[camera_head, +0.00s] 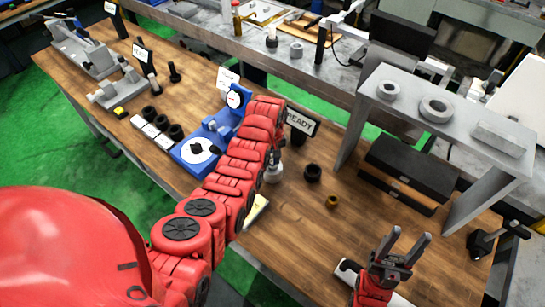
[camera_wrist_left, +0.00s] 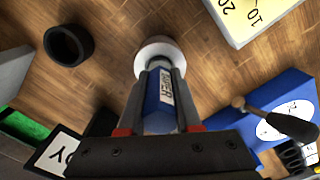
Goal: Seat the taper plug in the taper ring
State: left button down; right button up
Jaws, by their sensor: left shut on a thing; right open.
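My left gripper (camera_head: 273,160) is shut on a blue handle lettered TAPER (camera_wrist_left: 158,100), which I take to be the taper plug. A pale, round metal part (camera_wrist_left: 155,50) shows at the far end of the handle, low over the wooden bench. I cannot tell whether it is the plug's own flange or the taper ring. The plug's lower end is hidden. A dark ring (camera_head: 313,172) stands apart on the bench, right of the left gripper; it also shows in the left wrist view (camera_wrist_left: 68,45). My right gripper (camera_head: 405,245) is open and empty at the lower right.
A blue dial-gauge stand (camera_head: 195,150) and the READY sign (camera_head: 300,122) are close to the left arm. A grey raised shelf (camera_head: 455,110) with metal rings stands right.

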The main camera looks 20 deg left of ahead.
pick_arm(q)
jog(key=shift+f, duration=0.2)
jog(key=c, duration=0.6)
grip_release()
jog(key=shift+r, duration=0.1)
